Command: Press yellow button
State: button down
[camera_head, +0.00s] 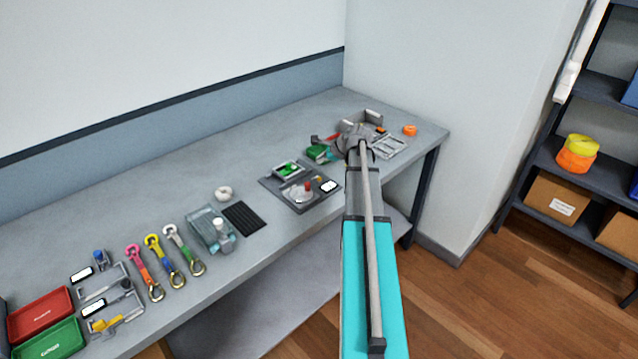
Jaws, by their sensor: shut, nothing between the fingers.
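A dark control panel (273,184) lies on the grey bench, left of my arm. It carries a small yellow-orange part (318,179), likely the yellow button, a red button (308,187), a green screen-like block (288,169) and a white label (328,186). The yellow part is small, and its exact shape is hard to tell. My arm reaches up from the bottom, right of the panel. My gripper (358,127) is at its far end, over the back right of the bench, apart from the panel. It is shut and empty; the arm partly hides it.
A green item (318,152) and a grey tray (390,146) lie close to my gripper. An orange object (410,130) is at the right end. Left of the panel are a black mat (244,217), a clear container (209,230), coloured straps (165,262) and red and green trays (40,312).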

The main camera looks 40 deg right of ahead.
aim_at(321, 178)
jog(key=shift+f+b, duration=2.15)
jog(key=shift+f, duration=0.35)
jog(key=shift+f+b, duration=0.85)
dwell(0.6)
jog(key=shift+r, duration=0.2)
jog(key=shift+r+p, duration=0.65)
jog(key=shift+p, duration=0.2)
notch_tip(321, 178, up, 5)
jog(key=p, duration=0.5)
dwell(0.4)
dwell(0.9)
